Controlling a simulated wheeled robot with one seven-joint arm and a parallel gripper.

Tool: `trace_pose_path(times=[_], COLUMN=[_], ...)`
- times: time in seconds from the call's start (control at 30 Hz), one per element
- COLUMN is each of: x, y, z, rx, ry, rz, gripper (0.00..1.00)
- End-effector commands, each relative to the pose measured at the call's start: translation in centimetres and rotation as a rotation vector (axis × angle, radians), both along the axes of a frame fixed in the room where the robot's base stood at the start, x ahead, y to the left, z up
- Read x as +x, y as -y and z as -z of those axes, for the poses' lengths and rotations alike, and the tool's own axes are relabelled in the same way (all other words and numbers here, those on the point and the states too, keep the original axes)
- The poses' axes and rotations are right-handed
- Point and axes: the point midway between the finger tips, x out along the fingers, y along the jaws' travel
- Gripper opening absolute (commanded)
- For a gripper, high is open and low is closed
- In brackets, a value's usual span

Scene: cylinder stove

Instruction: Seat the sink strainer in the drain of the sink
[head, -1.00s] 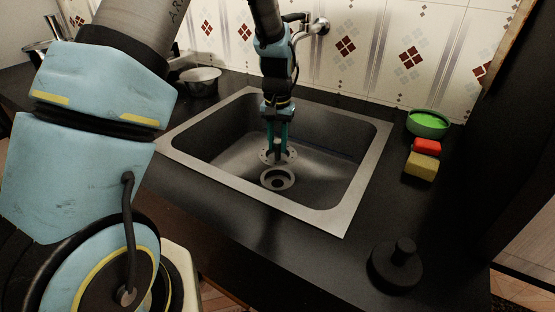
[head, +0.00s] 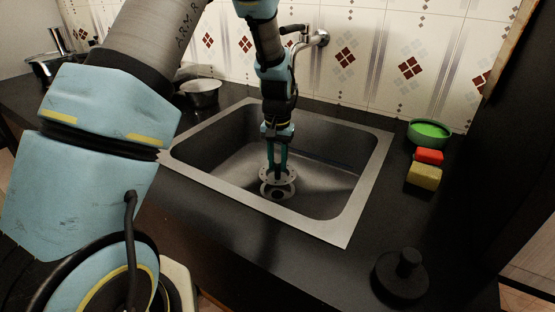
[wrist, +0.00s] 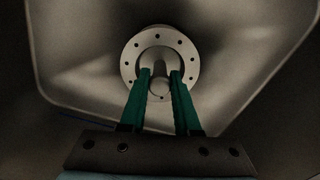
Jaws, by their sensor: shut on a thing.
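My gripper (head: 277,164) reaches down into the sink (head: 345,222) and is shut on the knob of the sink strainer (head: 264,176). The strainer is a round metal disc with small holes around its rim. In the wrist view the strainer (wrist: 129,68) sits between and beyond the green fingertips (wrist: 160,76), which grip its central post. In the head view the drain (head: 268,195) shows just below the strainer, partly covered by it. The strainer appears a little above the drain; in the wrist view the drain is hidden behind it.
A green bowl (head: 429,140), a red sponge (head: 428,156) and a yellow sponge (head: 424,176) are right of the sink. A black round stopper-like object (head: 401,275) stands at the front right. A metal bowl (head: 200,93) is at the back left. The faucet (head: 312,40) rises behind the sink.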

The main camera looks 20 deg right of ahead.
Motion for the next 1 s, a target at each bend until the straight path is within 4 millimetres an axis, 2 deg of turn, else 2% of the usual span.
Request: trace_pose_path(times=[0.1,0.33,1.0], x=[0.0,0.0,0.0], y=[0.0,0.0,0.0], z=[1.5,3.0,3.2], rx=[0.001,0.0,0.001], ry=[-0.002,0.0,-0.001], rz=[0.0,0.0,0.0], gripper=[0.0,0.0,0.0])
